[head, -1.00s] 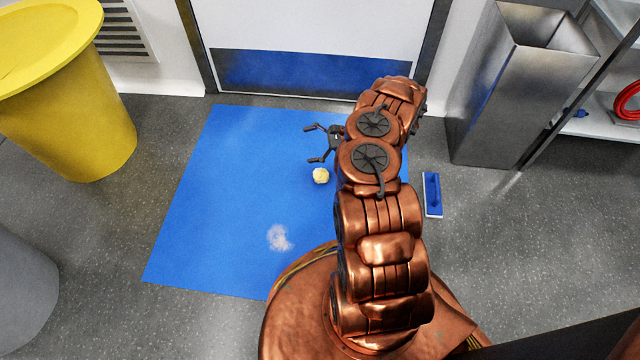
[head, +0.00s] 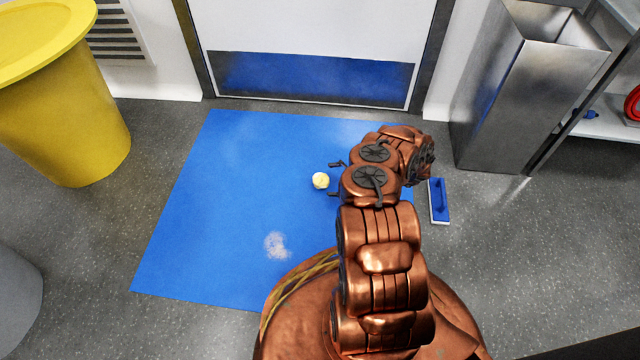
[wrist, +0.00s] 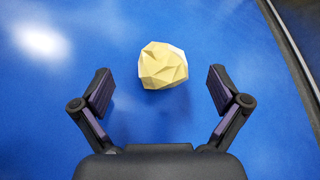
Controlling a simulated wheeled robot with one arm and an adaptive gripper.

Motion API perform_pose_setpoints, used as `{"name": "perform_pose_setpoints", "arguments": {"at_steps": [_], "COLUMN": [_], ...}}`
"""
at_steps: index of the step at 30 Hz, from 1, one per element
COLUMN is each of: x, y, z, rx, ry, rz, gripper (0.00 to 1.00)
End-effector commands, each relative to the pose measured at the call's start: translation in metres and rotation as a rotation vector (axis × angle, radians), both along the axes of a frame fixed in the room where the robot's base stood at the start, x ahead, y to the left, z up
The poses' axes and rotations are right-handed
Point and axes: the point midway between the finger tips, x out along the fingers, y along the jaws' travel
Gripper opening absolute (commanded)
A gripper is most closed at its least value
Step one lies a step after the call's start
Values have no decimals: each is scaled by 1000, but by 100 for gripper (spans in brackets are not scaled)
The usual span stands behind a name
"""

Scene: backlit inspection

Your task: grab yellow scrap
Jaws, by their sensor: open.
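The yellow scrap (head: 320,180) is a small, pale yellow crumpled ball lying on the blue mat (head: 220,180). In the wrist view the yellow scrap (wrist: 163,65) sits just ahead of the fingertips, roughly centred between them. My gripper (wrist: 160,90) is open and empty, with a finger to each side of the scrap's line. In the head view my gripper (head: 335,179) is just right of the scrap, mostly hidden behind my arm. I cannot tell whether the fingers touch the mat.
A pale smudge (head: 276,245) marks the mat. A blue-and-white scrubber (head: 438,200) lies right of my arm. A yellow bin (head: 70,120) stands left, a metal bin (head: 510,100) right. A door (head: 310,60) closes off the back. The mat's left side is clear.

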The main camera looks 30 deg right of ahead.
Motion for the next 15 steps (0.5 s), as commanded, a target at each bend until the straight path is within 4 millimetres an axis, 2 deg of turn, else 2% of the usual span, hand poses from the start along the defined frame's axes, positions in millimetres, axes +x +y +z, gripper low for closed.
{"name": "perform_pose_setpoints", "arguments": {"at_steps": [6, 10, 15], "x": [16, 26, 29], "y": [15, 27, 30], "z": [-17, -21, -19], "rx": [0, 2, 1], "ry": [2, 2, 1], "rz": [0, 1, 1], "gripper": [98, 98, 98]}}
